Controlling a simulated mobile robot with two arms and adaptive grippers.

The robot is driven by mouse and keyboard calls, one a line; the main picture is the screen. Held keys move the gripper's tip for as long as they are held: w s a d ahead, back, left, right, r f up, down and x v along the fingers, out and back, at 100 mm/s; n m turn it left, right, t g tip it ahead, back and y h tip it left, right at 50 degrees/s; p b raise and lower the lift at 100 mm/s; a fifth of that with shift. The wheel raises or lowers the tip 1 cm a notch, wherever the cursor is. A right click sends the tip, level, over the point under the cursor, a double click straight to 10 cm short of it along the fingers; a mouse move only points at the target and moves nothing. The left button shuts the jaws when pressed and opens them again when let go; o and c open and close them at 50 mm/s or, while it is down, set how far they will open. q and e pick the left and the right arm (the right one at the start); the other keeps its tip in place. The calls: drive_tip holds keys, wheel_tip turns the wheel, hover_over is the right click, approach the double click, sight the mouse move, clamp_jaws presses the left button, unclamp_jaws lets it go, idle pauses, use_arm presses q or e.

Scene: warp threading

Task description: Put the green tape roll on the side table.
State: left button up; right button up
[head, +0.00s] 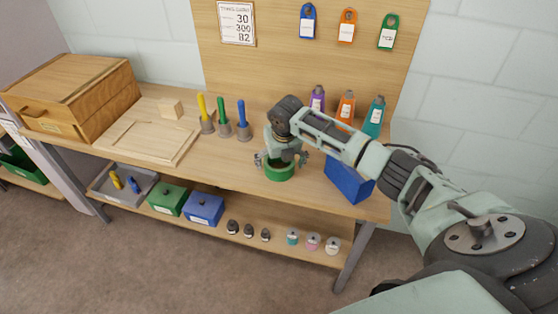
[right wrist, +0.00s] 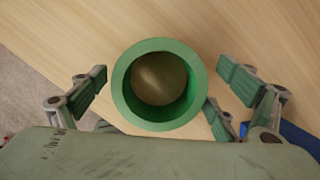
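The green tape roll (head: 280,173) lies flat on the wooden workbench near its front edge. In the right wrist view the roll (right wrist: 123,88) shows as a ring with bare wood through its hole. My right gripper (head: 281,160) is right over the roll, pointing down. In the right wrist view its fingers (right wrist: 168,85) are spread wide, one on each side of the roll, with gaps showing between them and it. My left gripper is not in view. I cannot tell which surface is the side table; part of another wooden surface (head: 22,172) shows at the far left.
A blue bin (head: 347,182) stands close right of the gripper. Behind are a purple, an orange (head: 345,106) and a teal bottle-like item. Left are yellow, green and blue rods (head: 222,117), a wooden board (head: 142,143) and a wooden box (head: 80,95). A lower shelf holds boxes and small items.

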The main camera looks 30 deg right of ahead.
drive_tip(key=shift+r, duration=0.1)
drive_tip(key=d+v, duration=0.1)
drive_tip(key=v, duration=1.1)
drive_tip(key=shift+a, duration=0.45)
drive_tip(key=shift+r, duration=0.1)
